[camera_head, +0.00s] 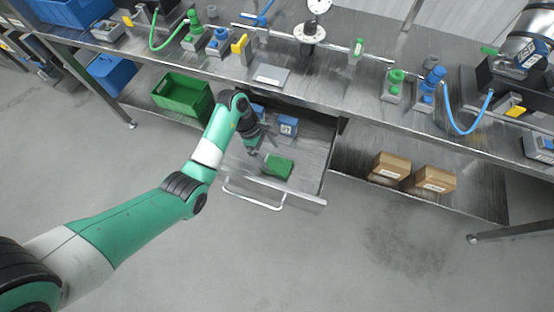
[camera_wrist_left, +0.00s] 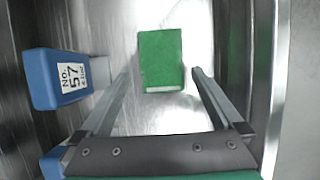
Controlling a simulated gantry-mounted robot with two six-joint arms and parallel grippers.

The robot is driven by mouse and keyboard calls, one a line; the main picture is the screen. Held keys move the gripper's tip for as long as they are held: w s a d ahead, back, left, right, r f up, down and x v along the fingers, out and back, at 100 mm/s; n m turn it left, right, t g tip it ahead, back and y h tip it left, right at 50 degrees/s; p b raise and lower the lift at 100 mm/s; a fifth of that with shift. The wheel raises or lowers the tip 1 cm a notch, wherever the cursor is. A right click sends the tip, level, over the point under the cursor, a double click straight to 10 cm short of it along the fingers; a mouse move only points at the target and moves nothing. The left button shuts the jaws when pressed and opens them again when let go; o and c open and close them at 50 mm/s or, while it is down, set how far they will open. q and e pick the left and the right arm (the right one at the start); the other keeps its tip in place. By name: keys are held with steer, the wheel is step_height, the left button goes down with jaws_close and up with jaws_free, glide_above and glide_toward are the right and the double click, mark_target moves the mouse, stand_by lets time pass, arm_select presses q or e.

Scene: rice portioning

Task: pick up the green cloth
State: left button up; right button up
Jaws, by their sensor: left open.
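My left gripper (camera_head: 258,153) reaches down into the drawer, just left of the cloth. In the left wrist view the left gripper (camera_wrist_left: 163,72) is open, with nothing between its fingers. My right gripper is in neither view.
A blue box labelled 57 (camera_wrist_left: 62,78) stands in the drawer left of the cloth in the wrist view. The drawer handle (camera_head: 252,198) sticks out in front. A green crate (camera_head: 182,97) and cardboard boxes (camera_head: 391,167) sit on the lower shelf.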

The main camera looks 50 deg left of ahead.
mark_target(276, 164)
arm_select(q)
steer(key=b+x, duration=0.3)
steer(key=x, duration=0.2)
steer(key=shift+s+d+f, duration=0.1)
steer(key=shift+d+f, duration=0.05)
steer(key=shift+d, duration=0.05)
steer(key=shift+f, duration=0.1)
steer(key=c, duration=1.2)
step_height(276, 164, up, 11)
steer(key=p, duration=0.5)
steer(key=shift+f, duration=0.25)
